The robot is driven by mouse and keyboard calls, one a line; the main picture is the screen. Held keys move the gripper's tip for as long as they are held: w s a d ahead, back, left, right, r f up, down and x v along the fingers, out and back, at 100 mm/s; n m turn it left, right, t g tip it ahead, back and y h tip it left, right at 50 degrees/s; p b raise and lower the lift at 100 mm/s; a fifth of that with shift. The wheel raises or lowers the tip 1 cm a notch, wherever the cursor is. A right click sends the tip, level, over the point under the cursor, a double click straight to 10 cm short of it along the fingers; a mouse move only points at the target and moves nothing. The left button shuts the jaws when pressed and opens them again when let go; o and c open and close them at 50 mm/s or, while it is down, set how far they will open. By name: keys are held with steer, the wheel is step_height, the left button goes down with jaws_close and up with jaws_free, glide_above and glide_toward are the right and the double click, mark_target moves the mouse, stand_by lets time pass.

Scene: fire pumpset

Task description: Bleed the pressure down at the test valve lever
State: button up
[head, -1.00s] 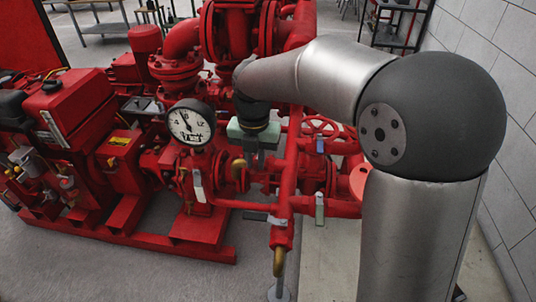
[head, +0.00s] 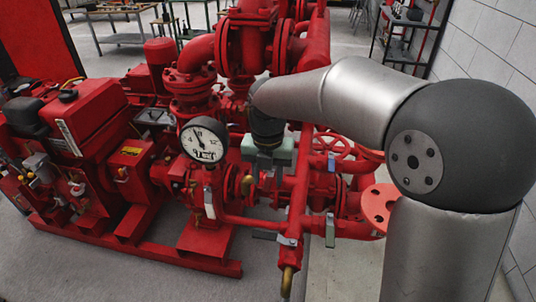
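Small valve levers sit on the red pipework; I cannot tell for certain which one is the test valve lever. A grey lever (head: 275,238) lies roughly level above a brass spout (head: 286,282) at the lower end of the red vertical pipe. A pale lever (head: 209,203) hangs below the round white pressure gauge (head: 204,140), whose needle points up and slightly left. Another grey lever (head: 330,230) hangs down farther right. My gripper (head: 265,182) points down right of the gauge, above the level lever. Its fingers are too small and partly hidden to read.
Red pump machinery (head: 85,120) fills the left. A block wall (head: 490,45) bounds the right side. Bare floor shows at the front left.

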mark_target(268, 183)
step_height(268, 183, up, 17)
steer(key=p, duration=0.2)
steer(key=shift+p, duration=0.4)
steer(key=s+d+f+m+p, duration=0.4)
steer(key=s+d+m, duration=0.5)
steer(key=m, duration=0.8)
steer(key=s+d+f+m+p, duration=0.4)
steer(key=s+d+m, duration=0.5)
steer(key=m, duration=0.8)
steer(key=s+p, duration=0.1)
steer(key=s, duration=0.1)
steer(key=shift+s+d+f+m, duration=0.25)
steer(key=shift+s+d+m, duration=0.05)
steer(key=shift+d, duration=0.05)
